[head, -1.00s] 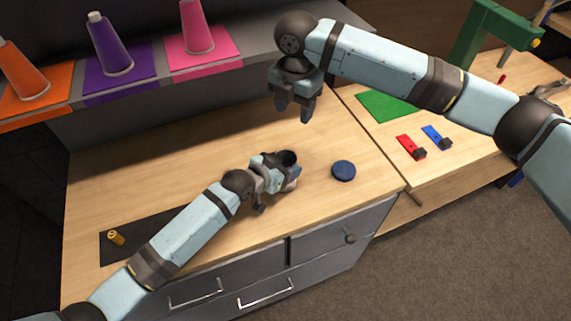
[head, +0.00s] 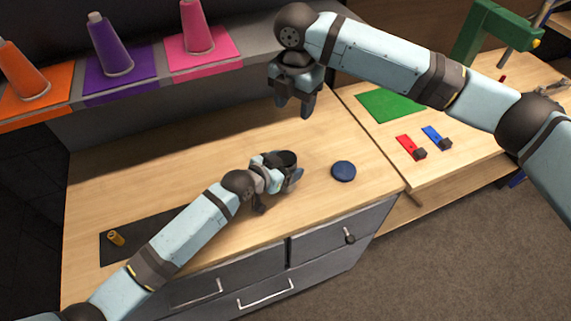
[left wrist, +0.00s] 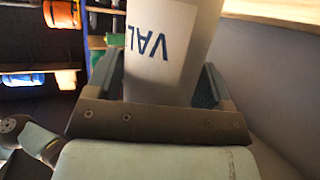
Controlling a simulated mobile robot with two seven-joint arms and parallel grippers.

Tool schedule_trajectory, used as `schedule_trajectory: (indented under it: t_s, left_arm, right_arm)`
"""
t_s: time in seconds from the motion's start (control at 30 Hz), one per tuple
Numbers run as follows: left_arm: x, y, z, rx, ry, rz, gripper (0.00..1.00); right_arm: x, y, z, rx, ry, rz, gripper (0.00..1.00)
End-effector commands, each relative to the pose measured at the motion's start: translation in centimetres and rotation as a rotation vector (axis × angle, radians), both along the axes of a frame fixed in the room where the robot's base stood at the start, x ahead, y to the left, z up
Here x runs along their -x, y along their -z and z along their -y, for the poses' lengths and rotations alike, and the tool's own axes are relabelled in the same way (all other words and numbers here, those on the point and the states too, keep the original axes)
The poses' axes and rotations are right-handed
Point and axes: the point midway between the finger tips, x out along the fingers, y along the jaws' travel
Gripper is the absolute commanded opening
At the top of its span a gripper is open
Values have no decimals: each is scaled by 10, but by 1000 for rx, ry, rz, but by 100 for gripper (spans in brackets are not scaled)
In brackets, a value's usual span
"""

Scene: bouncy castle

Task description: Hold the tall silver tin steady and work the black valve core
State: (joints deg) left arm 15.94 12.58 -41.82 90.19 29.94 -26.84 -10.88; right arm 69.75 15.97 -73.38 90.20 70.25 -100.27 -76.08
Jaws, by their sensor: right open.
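The tall silver tin stands between the fingers of my left gripper (left wrist: 165,85). In the left wrist view, its pale side (left wrist: 150,75) shows part of a label reading "VAL", with a finger close against each side. In the head view, the tin's dark round top (head: 287,157) shows above my left gripper (head: 283,178), which hides most of its body. I cannot tell whether the black valve core is in that dark top. My right gripper (head: 295,103) points down, open and empty, above the back of the bench, apart from the tin.
Coloured cones stand on the shelf behind. Red (head: 408,145) and blue (head: 434,134) pieces lie on the right-hand table. Bare bench lies behind my left arm.

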Motion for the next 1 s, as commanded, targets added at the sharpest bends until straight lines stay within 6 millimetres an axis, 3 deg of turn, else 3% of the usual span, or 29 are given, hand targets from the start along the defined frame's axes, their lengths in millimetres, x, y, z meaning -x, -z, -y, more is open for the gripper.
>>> schedule_trajectory:
  t_s: [0.07,0.47,1.0]
  left_arm:
    - [0,0,0,0,0,0,90]
    - [7,-4,-7,0,0,0,90]
    - [71,-41,-73,-2,1,1,90]
  right_arm:
    - [0,0,0,0,0,0,54]
    - [0,0,0,0,0,0,54]
    - [0,0,0,0,0,0,54]
